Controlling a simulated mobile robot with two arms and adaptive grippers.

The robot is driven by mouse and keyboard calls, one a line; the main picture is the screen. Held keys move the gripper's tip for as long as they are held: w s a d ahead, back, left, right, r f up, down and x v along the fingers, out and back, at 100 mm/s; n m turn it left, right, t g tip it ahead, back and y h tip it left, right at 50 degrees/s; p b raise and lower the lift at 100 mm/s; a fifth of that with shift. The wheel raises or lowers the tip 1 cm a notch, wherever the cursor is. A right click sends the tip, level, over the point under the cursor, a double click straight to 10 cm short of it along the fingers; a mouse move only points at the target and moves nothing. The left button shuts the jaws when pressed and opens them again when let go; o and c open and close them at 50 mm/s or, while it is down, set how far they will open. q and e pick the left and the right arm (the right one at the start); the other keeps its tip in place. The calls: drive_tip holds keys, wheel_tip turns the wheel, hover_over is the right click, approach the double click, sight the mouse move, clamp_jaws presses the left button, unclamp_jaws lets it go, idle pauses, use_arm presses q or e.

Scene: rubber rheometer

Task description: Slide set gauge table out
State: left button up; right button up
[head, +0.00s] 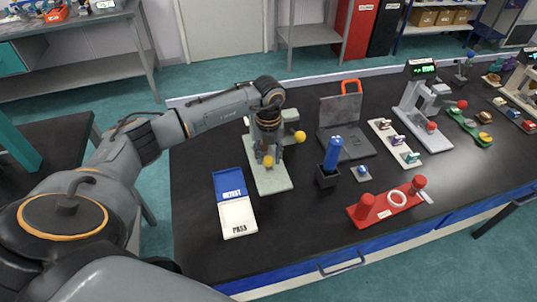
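What looks like the set gauge is a device with a pale grey-green base plate (272,184) and yellow ball knobs, near the left part of the black bench. One yellow knob (300,137) sticks out at its right side and another yellow knob (268,160) is low at its front. My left gripper (266,158) points down over this device, close to the front knob, and hides much of its middle, including most of the table. I cannot tell whether its fingers touch the knob or are open or shut. My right gripper is out of view.
A blue and white RETEST/PASS tray (239,217) lies front left. A black holder with a blue-handled tool (333,154), a grey plate with an orange handle (350,87) and a red stand (386,205) are to the right.

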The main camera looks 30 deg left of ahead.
use_arm(q)
clamp_jaws()
drive_tip(key=s+d, duration=0.2)
drive_tip(key=d, duration=0.1)
drive_tip(key=s+d+p, duration=0.1)
drive_tip(key=s+d, duration=0.4)
drive_tip(key=shift+s+d+p, duration=0.1)
drive_tip(key=shift+d+p, duration=0.2)
drive_tip(key=shift+p, duration=0.1)
drive_tip(key=shift+s+f, duration=0.1)
drive_tip(key=shift+d, duration=0.1)
drive_tip(key=o, duration=0.5)
unclamp_jaws()
drive_tip(key=shift+r, duration=0.3)
wheel_tip(320, 180, up, 12)
drive_tip(key=shift+f, duration=0.2)
